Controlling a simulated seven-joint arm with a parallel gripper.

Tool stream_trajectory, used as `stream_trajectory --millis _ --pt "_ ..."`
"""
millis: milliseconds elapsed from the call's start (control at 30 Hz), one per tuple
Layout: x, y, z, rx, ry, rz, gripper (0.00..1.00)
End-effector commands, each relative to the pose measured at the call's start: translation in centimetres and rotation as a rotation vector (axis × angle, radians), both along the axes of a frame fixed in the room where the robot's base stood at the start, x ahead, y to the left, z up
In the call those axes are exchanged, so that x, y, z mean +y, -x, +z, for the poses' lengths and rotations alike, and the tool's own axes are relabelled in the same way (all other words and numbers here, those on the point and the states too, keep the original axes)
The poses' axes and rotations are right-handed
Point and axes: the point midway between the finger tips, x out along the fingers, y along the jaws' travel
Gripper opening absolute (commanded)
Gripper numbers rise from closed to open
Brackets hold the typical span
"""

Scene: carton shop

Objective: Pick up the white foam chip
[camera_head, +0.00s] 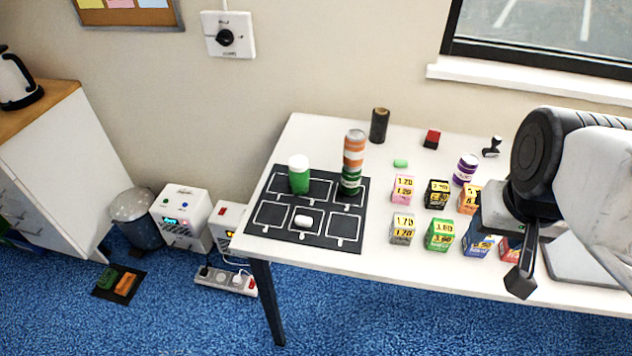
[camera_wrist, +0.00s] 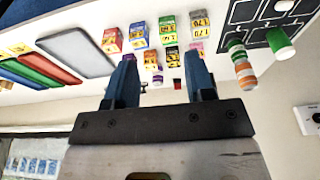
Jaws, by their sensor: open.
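The white foam chip (camera_head: 303,221) lies in a front-row outlined cell of the black mat (camera_head: 337,237), at the left part of the white table. It also shows at the top right edge of the wrist view (camera_wrist: 284,5). My gripper (camera_head: 521,270) is at the right of the head view, above the table's front right part and well apart from the chip. In the wrist view my gripper (camera_wrist: 162,75) has its two blue fingers spread, with nothing held between them. Part of it is hidden behind my arm in the head view.
On the mat stand a green tub with white lid (camera_head: 299,175) and a tall orange-green stack (camera_head: 353,160). Several small priced cartons, such as a green one (camera_head: 440,235), stand right of the mat. A dark cylinder (camera_head: 379,125) stands behind.

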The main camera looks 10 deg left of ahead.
Motion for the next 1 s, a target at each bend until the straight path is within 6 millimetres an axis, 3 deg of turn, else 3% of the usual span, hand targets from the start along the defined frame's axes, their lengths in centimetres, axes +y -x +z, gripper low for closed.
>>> stream_trajectory --millis 67,233,667,867,1000 --pt "0.0 0.0 0.0 0.0 0.0 0.0 0.53" --pt "0.0 0.0 0.0 0.0 0.0 0.0 0.78" --pt "0.5 -0.5 -0.2 -0.013 -0.008 0.011 0.78" --pt "2.6 -2.5 -1.0 -0.073 -0.049 0.055 0.78" --pt "5.2 -4.8 -1.9 -0.143 -0.096 0.096 0.78"
